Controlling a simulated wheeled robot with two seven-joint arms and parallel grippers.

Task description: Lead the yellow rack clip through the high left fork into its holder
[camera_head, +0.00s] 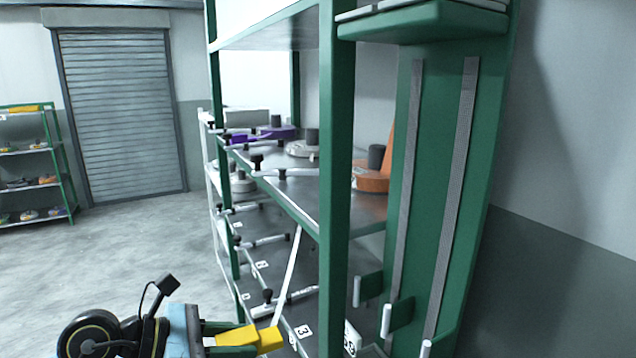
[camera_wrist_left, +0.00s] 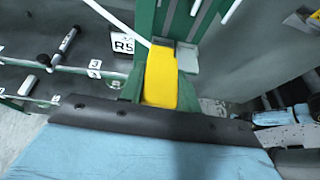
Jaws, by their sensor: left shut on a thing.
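My left gripper (camera_head: 238,338) is at the bottom of the head view, in front of the lower shelves. It is shut on the yellow rack clip (camera_head: 268,340). The clip (camera_wrist_left: 160,82) also shows between the fingers in the left wrist view. A white webbing strip (camera_head: 288,272) runs from near the clip up to the shelf edge. Green brackets with upright white pegs (camera_head: 386,320) stand low on the right of the rack, apart from the clip. I cannot tell which part is the high left fork or the holder. My right gripper is out of view.
A green post (camera_head: 336,180) stands right of the clip. Shelf arms with black knobs (camera_head: 257,162) stick out at the left. An orange spool (camera_head: 370,180) sits on the middle shelf. A label plate R9 (camera_wrist_left: 123,43) is near the clip. The floor (camera_head: 150,240) at left is clear.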

